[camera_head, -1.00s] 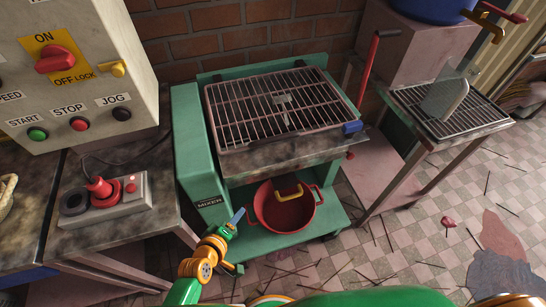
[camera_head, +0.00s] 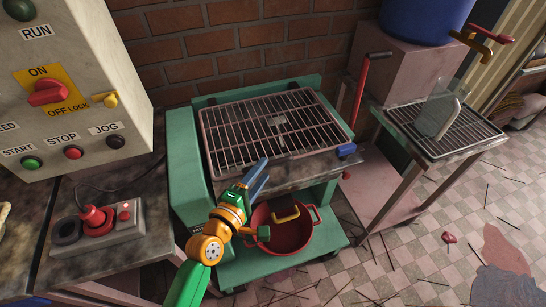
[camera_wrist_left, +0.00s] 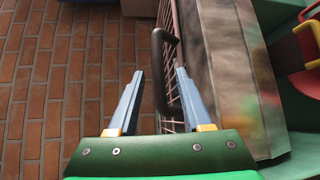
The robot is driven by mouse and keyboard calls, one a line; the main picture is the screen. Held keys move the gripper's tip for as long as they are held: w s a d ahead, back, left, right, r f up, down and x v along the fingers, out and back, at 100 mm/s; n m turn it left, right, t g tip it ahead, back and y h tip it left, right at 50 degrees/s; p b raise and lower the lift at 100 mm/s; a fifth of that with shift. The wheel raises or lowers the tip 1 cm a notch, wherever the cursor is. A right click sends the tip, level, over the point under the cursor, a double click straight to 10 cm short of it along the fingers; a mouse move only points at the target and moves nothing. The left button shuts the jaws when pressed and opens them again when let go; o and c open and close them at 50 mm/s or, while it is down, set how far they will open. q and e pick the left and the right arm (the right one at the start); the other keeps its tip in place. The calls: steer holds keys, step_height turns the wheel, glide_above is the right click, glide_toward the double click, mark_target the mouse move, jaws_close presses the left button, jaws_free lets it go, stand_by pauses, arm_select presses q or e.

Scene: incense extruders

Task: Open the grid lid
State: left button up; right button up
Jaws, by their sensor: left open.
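The grid lid (camera_head: 245,118), a metal frame with thin bars, lies closed on top of the green mixer (camera_head: 186,165). My left gripper (camera_head: 259,174) is at the lid's front edge, pointing up toward it, with its blue fingers apart. In the left wrist view my left gripper (camera_wrist_left: 157,100) is open, and a dark curved handle (camera_wrist_left: 159,62) appears between the two fingers, beside the lid's bars (camera_wrist_left: 174,45). I cannot tell whether a finger touches it. My right gripper is not in view.
A red pot (camera_head: 287,235) sits on the mixer's lower shelf below my left gripper. A control box (camera_head: 80,75) and a red-knobbed switch (camera_head: 95,220) are at left. A side cart with a rack (camera_head: 455,135) stands at right. A brick wall (camera_head: 230,45) is behind.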

mark_target(268, 164)
arm_select(q)
steer(key=x, duration=0.3)
steer(key=shift+w+r, duration=0.1)
steer(key=shift+w, duration=0.05)
steer(key=shift+w+d, duration=0.25)
steer(key=shift+w, duration=0.15)
steer(key=shift+s+a, duration=0.1)
steer(key=shift+s, duration=0.05)
jaws_close()
stand_by(0.8)
